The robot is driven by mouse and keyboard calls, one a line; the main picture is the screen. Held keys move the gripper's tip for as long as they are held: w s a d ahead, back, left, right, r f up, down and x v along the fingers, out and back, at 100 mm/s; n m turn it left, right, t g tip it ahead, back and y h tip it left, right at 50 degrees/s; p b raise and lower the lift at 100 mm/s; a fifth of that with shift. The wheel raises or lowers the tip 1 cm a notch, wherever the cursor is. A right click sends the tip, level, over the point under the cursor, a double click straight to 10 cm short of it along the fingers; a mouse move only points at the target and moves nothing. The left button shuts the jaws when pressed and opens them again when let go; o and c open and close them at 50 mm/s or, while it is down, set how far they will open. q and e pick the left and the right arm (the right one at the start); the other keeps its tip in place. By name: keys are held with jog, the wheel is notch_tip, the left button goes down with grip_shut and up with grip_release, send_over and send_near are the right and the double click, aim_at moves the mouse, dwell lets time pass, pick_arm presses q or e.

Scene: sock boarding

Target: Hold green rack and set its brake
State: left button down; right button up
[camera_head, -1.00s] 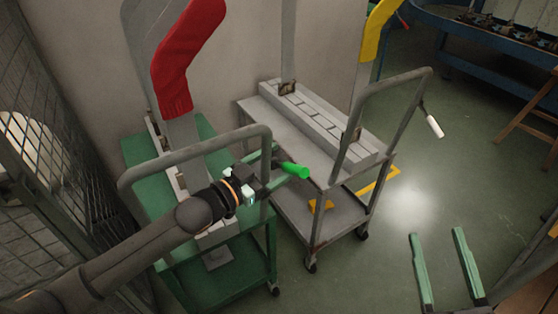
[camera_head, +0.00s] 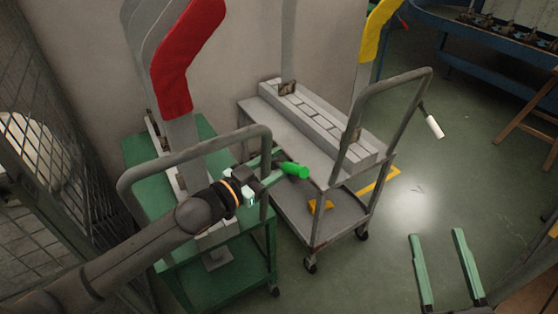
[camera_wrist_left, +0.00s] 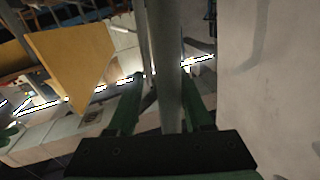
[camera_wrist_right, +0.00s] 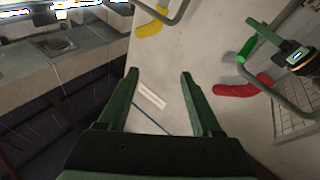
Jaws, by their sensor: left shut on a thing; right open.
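The green rack (camera_head: 235,272) is a wheeled cart at the left, with a grey push handle (camera_head: 200,150) and a red sock (camera_head: 185,60) on a board above it. The green-gripped brake lever (camera_head: 295,170) juts out to the right beside the handle. My left gripper (camera_head: 266,170) is shut on the rack's handle; in the left wrist view a grey bar (camera_wrist_left: 165,65) runs between its fingers. In the right wrist view the lever's green grip (camera_wrist_right: 247,48) also shows. My right gripper (camera_head: 442,262) is open and empty over the floor, apart from the rack.
A grey rack (camera_head: 330,190) with a white-gripped lever (camera_head: 434,126) stands right of the green one. A wire-mesh panel (camera_head: 50,150) is close on the left. A blue bench (camera_head: 480,50) is at the back right. Floor at centre right is clear.

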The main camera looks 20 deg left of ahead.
jog(key=shift+c, duration=0.2)
jog(key=shift+c, duration=0.7)
jog(key=shift+w+f, duration=0.1)
jog(key=shift+w, duration=0.25)
jog(key=shift+c, duration=0.7)
jog(key=w+a+m, duration=0.1)
jog(key=w, duration=0.2)
jog(key=w+a+m+g, duration=0.1)
jog(key=w, duration=0.2)
jog(key=w+a+m+g, duration=0.1)
jog(key=w+a, duration=0.1)
jog(key=w, duration=0.1)
jog(key=shift+w+r, duration=0.15)
jog(key=shift+r, duration=0.15)
grip_shut()
jog(key=w+a+r+n+g+y, duration=0.1)
jog(key=w+a+r+g, duration=0.1)
jog(key=a+r+g, duration=0.35)
jog(key=w+a+r+n+g+y, duration=0.1)
jog(key=w+a+r+g+y, duration=0.15)
jog(key=a, duration=0.55)
jog(key=s+a+r+n+g+h, duration=0.1)
jog(key=s+r+n+g+h, duration=0.1)
jog(key=s+r+g+h, duration=0.1)
jog(key=shift+s+a+r+g+h, duration=0.4)
jog(key=shift+s+r+g, duration=0.6)
jog(key=shift+s, duration=0.55)
jog(key=shift+r, duration=0.1)
